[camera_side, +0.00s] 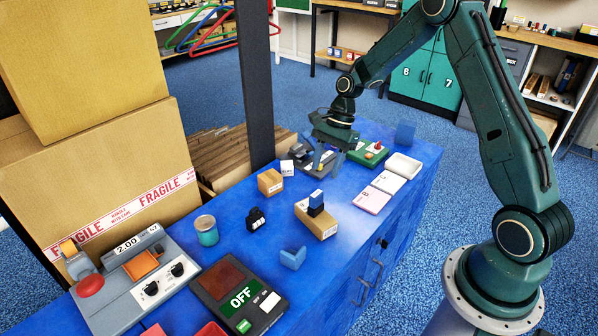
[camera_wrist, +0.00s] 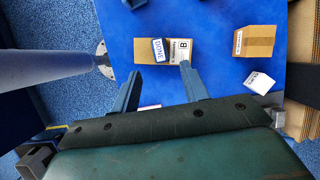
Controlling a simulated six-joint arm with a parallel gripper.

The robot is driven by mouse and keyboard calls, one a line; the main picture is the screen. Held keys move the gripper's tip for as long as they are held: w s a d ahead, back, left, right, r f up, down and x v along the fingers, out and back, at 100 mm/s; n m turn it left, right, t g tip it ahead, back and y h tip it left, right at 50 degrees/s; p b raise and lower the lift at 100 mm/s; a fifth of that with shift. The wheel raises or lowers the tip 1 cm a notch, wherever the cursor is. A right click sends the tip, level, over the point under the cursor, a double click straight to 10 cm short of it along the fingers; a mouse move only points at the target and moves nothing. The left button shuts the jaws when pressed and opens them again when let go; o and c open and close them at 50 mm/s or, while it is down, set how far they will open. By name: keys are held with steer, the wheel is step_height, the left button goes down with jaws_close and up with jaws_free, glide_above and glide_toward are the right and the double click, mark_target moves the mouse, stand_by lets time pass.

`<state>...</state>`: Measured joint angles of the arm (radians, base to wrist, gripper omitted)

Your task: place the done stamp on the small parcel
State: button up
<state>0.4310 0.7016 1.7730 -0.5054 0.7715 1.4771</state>
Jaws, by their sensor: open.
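The done stamp (camera_side: 316,200), with a blue top and dark lower part, stands on a flat, long cardboard parcel (camera_side: 324,223). In the wrist view the stamp (camera_wrist: 158,50) reads DONE and sits on the middle of that parcel (camera_wrist: 142,52), beside a white label with a B. A second, boxier carton (camera_side: 270,182) stands behind; it also shows in the wrist view (camera_wrist: 255,40). I cannot tell for certain which carton is the small parcel. My gripper (camera_side: 325,168) is open and empty, above the bench beyond the stamp. Its fingertips (camera_wrist: 160,72) appear just short of the stamp.
A white labelled block (camera_side: 287,168) is near the boxier carton. A black stamp-like item (camera_side: 256,218), a tin (camera_side: 206,231) and a blue angled piece (camera_side: 293,258) lie nearer the camera. Pads (camera_side: 372,200) and a white tray (camera_side: 403,166) are at right. A dark post (camera_side: 256,80) rises behind.

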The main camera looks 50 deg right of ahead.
steer(key=shift+r, duration=0.2)
stand_by(0.5)
steer(key=s+a+r+n+t+h, duration=0.1)
steer(key=s+a+r+n, duration=0.3)
steer(key=r, duration=0.5)
steer(key=s+a+r+n+t+h, duration=0.1)
steer(key=s+a+r+n+h, duration=0.15)
steer(key=s+r+n, duration=0.5)
steer(key=s+a+r+n+t, duration=0.1)
steer(key=s+r+n, duration=0.2)
steer(key=s, duration=0.4)
steer(key=s+a+r+n+t, duration=0.1)
steer(key=s+r+n+t, duration=0.1)
steer(key=s, duration=0.5)
steer(key=shift+s+a+r+n+t+h, duration=0.35)
steer(key=shift+a+r+n+h, duration=0.15)
steer(key=shift+n, duration=0.25)
